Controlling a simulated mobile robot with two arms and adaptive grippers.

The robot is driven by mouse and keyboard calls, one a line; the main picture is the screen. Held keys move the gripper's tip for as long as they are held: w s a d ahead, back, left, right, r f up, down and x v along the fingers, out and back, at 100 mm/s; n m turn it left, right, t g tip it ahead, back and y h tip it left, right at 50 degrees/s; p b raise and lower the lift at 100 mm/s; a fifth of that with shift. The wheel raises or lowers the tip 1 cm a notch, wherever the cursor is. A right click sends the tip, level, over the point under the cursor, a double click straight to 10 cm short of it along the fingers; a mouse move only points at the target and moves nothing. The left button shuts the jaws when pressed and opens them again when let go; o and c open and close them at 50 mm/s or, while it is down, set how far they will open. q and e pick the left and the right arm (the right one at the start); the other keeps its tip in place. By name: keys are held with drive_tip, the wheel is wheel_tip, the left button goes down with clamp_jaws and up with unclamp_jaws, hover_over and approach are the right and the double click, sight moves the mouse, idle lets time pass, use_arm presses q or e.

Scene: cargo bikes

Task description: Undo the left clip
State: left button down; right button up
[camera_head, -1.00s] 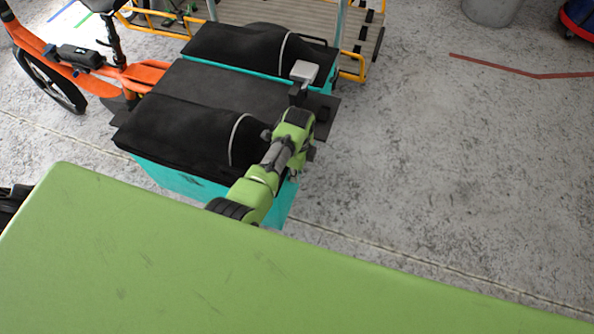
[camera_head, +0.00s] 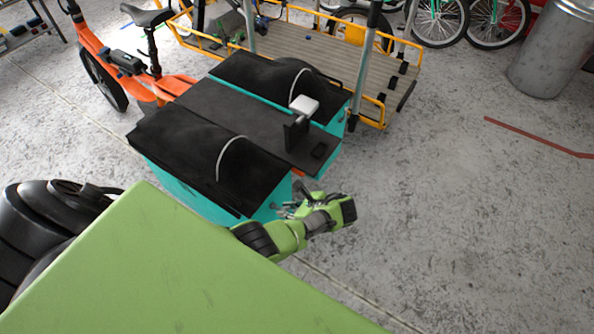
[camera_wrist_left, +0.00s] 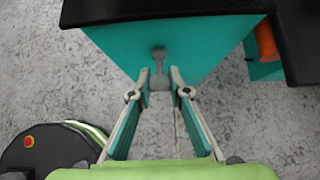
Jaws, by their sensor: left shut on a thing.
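The cargo box is teal (camera_head: 190,187) with black padded covers on top, and it is mounted on an orange cargo bike. The left clip (camera_wrist_left: 158,59) is a small grey latch on the box's teal side wall, seen in the left wrist view. My left gripper (camera_wrist_left: 160,84) has its two fingertips closed on the lower part of this clip. In the head view my left gripper (camera_head: 284,209) is beside the near end of the box, low by its wall. The clip is too small and partly hidden there to make out. My right gripper is not in view.
A white square piece on a black post (camera_head: 297,128) stands on the box top. A yellow-railed wooden cargo bed (camera_head: 330,62) is behind. A metal bin (camera_head: 550,50) stands at the back right. The concrete floor right of the box is clear.

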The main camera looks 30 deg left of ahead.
use_arm(q)
drive_tip(key=shift+d+f+y+b, duration=0.2)
drive_tip(key=shift+f+y+b, duration=0.3)
drive_tip(key=shift+y+b, duration=0.7)
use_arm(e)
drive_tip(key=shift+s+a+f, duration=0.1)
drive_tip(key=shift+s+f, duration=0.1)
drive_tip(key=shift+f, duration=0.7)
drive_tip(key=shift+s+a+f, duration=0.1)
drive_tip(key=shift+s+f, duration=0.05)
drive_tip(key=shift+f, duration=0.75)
use_arm(q)
drive_tip(key=c, duration=1.9)
unclamp_jaws()
drive_tip(key=v, duration=0.7)
drive_tip(key=shift+d+r, duration=0.15)
drive_tip(key=shift+r, duration=0.1)
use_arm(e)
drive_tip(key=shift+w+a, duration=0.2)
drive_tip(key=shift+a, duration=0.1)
